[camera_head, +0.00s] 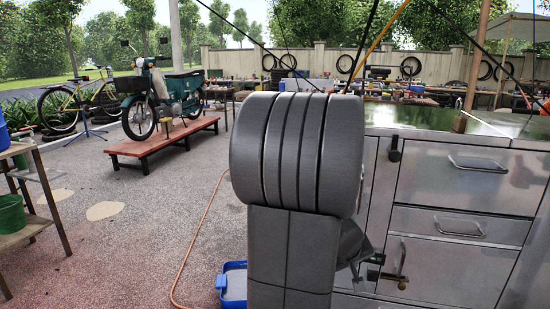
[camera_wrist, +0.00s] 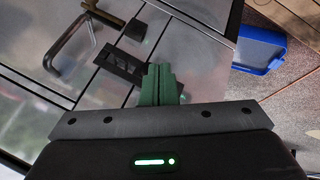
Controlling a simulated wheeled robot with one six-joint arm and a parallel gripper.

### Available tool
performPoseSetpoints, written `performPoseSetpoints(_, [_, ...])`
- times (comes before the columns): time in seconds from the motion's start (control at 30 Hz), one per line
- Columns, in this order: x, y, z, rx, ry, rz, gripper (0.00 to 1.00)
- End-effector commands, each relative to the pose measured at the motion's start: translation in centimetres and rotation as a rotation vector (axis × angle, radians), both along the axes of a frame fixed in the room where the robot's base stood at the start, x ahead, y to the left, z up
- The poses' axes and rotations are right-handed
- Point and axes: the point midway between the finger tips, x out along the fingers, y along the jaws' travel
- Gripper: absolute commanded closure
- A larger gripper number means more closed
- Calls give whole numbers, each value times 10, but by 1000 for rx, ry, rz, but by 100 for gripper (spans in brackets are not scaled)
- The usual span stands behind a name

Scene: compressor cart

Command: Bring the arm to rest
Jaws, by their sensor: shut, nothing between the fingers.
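My gripper (camera_wrist: 159,84) shows at the centre of the wrist view, its green fingers together with nothing between them. It is in front of a metal cabinet (camera_wrist: 62,105) with a latch plate (camera_wrist: 120,65) and a curved handle (camera_wrist: 75,42); I cannot tell how far off.
A blue bin (camera_wrist: 262,48) stands on the ground by the cabinet; it also shows in the head view (camera_head: 233,286). An orange hose (camera_head: 190,245) lies left of my arm. A green motorbike (camera_head: 160,95) stands on a red platform (camera_head: 165,142). A shelf (camera_head: 30,190) is at the left edge. Open ground lies between.

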Motion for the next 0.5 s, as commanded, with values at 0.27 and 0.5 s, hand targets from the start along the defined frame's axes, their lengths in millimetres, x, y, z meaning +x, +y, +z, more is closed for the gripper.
performPoseSetpoints(0.27, [2,9,1,-1,-1,-110,100])
performPoseSetpoints(0.5, [2,11,1,-2,-1,-142,100])
